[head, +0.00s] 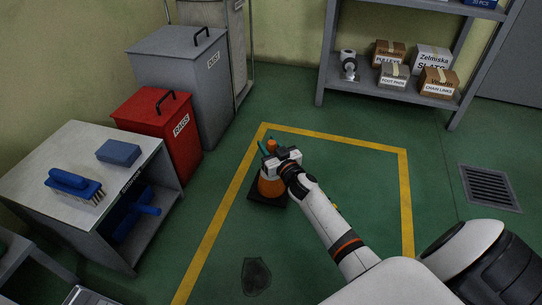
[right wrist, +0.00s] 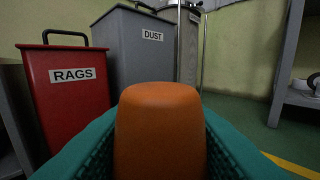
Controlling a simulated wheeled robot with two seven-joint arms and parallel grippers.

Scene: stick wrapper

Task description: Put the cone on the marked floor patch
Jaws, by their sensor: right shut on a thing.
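The orange cone (head: 270,187) has a dark square base and a rounded top. It appears upright inside the yellow-outlined floor patch (head: 340,185), near its left line in the head view. My right gripper (head: 269,150) is shut on the cone near its top. In the right wrist view the cone's orange top (right wrist: 160,130) fills the space between the teal fingers. Part of the cone is hidden behind my gripper and wrist. I cannot tell whether its base touches the floor. My left gripper is not in view.
A red RAGS bin (head: 165,135), grey DUST bin (head: 185,75) and workbench (head: 65,190) with brushes stand left of the patch. A shelf (head: 325,75) with boxes stands at the back. A drain grate (head: 489,188) lies at right. A dark stain (head: 256,277) marks the floor.

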